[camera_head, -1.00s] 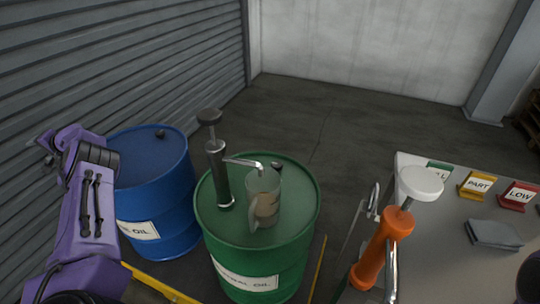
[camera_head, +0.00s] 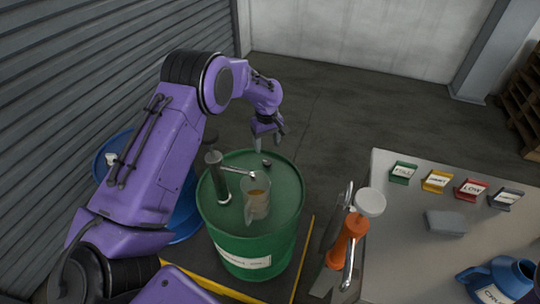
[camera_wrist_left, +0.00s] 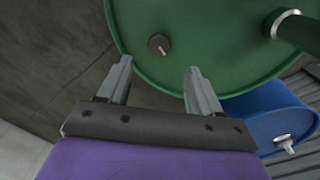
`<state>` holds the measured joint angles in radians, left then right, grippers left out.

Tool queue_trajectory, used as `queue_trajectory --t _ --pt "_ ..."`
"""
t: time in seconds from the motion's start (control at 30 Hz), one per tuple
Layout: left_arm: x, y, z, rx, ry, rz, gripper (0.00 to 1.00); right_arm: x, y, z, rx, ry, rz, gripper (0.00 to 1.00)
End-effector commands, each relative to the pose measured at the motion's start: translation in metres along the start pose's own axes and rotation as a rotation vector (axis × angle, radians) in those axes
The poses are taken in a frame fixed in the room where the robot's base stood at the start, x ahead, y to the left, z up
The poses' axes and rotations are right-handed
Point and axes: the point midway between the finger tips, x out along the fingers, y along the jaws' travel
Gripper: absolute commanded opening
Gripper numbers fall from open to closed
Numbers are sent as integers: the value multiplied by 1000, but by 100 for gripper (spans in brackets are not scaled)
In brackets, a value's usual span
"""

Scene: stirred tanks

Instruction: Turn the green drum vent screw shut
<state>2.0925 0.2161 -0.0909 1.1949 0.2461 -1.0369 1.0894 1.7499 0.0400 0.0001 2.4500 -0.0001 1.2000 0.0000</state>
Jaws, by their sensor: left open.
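The green drum (camera_head: 255,238) stands upright with a hand pump (camera_head: 218,180) and a jug (camera_head: 257,198) of brownish liquid on its lid. Its vent screw (camera_head: 267,163) is a small dark knob near the far rim. In the left wrist view the vent screw (camera_wrist_left: 158,44) lies beyond the fingertips, between their lines and apart from them. My left gripper (camera_head: 268,146) is open and empty, above the far edge of the drum; it also shows in the left wrist view (camera_wrist_left: 160,75). My right gripper is not in view.
A blue drum (camera_head: 108,160) stands left, partly hidden behind my left arm. Floor behind the drum is clear.

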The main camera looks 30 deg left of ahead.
Motion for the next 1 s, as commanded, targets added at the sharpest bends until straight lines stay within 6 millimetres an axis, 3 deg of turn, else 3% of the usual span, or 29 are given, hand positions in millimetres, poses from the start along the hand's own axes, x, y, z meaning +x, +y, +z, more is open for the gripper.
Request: queue_trajectory --t 0.3,0.47,0.7,0.9,1.0 --pt "68 0 -1 2 1 -2 64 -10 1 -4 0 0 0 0" --pt "82 0 -2 2 3 0 64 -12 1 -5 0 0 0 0" --pt "83 0 -2 2 4 0 64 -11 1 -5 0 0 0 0" --pt "83 0 -2 2 4 0 8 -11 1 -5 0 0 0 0" --pt "83 0 -2 3 4 0 8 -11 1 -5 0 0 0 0"
